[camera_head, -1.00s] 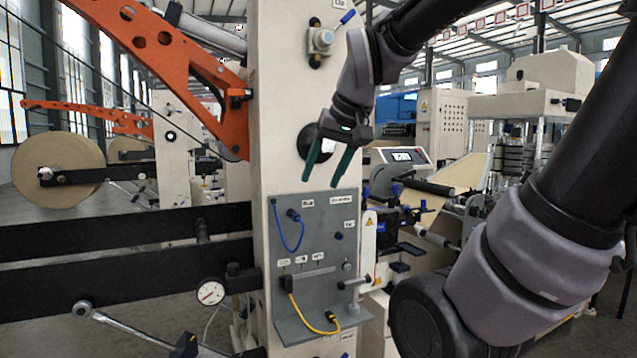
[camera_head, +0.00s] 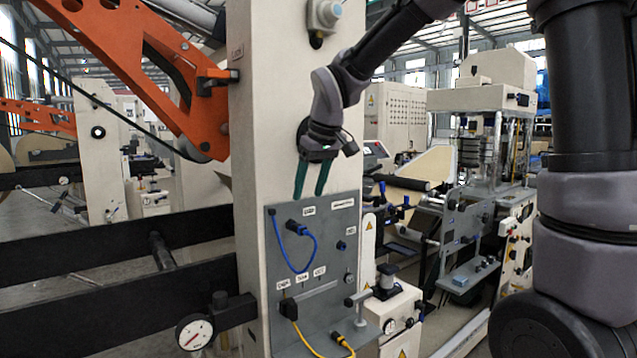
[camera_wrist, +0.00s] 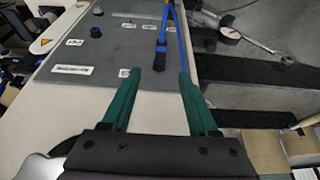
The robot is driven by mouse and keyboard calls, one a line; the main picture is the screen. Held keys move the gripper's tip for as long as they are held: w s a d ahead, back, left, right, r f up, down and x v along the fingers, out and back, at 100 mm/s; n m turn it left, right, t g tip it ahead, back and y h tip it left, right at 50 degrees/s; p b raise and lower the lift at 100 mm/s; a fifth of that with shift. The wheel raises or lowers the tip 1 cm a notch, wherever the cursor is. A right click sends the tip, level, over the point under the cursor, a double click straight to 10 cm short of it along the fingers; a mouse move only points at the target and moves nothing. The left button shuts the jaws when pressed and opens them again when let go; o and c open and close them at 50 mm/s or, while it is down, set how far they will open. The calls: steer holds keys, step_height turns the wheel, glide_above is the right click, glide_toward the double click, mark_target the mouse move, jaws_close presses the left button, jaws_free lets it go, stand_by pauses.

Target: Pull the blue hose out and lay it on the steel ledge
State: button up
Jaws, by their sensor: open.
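The blue hose (camera_head: 283,256) hangs in a loop on the grey panel. One end is at a dark blue plug (camera_head: 297,227) under a white label, the other at the panel's upper left edge. My gripper (camera_head: 309,195) is open and empty, its green fingers pointing down just above the panel's top. In the wrist view the blue plug (camera_wrist: 160,58) appears between and beyond the fingertips (camera_wrist: 158,72), with the blue hose (camera_wrist: 182,45) running beside it. I cannot tell the exact gap.
A yellow cable (camera_head: 306,341) with a black plug (camera_head: 288,308) hangs low on the panel. A dial gauge (camera_head: 194,332) and black rails (camera_head: 120,305) lie to the left.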

mark_target(300, 226)
steer(key=x, duration=0.9)
steer(key=shift+f, duration=0.3)
jaws_close()
stand_by(1.2)
steer(key=shift+s, duration=0.15)
stand_by(0.3)
steer(key=shift+s+d, duration=0.7)
steer(key=shift+s, duration=0.3)
steer(key=shift+s+d, duration=0.7)
steer(key=shift+s, duration=0.25)
